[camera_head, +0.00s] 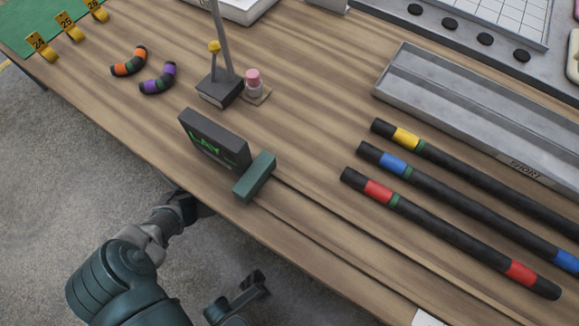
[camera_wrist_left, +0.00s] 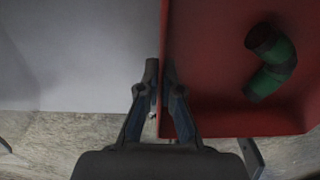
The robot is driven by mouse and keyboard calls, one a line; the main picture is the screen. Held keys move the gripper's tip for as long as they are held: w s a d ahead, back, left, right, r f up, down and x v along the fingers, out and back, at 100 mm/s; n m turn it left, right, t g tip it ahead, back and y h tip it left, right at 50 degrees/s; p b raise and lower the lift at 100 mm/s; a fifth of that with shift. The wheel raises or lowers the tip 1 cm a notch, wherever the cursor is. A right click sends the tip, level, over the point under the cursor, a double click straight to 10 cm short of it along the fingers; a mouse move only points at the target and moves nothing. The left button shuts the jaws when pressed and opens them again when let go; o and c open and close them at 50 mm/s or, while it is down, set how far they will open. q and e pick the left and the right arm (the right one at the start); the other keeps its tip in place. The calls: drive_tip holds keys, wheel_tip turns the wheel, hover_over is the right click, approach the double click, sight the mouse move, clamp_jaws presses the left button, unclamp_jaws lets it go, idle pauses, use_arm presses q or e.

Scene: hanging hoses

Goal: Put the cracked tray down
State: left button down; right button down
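A red tray (camera_wrist_left: 235,122) fills the right of the left wrist view, and no crack shows on the part in sight. My left gripper (camera_wrist_left: 161,72) is closed around its upright side wall, one finger on each side. A bent black and green hose piece (camera_wrist_left: 272,60) lies inside the tray. The tray does not show in the head view. There my left arm comes in from the lower left and ends beside the table's front edge, its fingertips out of sight.
On the wooden table (camera_head: 300,65) stand a dark display (camera_head: 213,140), a green block (camera_head: 255,177) and a post on a base (camera_head: 220,87). Striped hoses (camera_head: 450,240) and a long grey tray (camera_head: 470,110) lie at right. Two short bent hoses (camera_head: 158,79) lie at left.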

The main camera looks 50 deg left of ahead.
use_arm(q)
drive_tip(key=shift+r, duration=0.1)
drive_tip(key=c, duration=1.7)
unclamp_jaws()
drive_tip(key=o, duration=0.4)
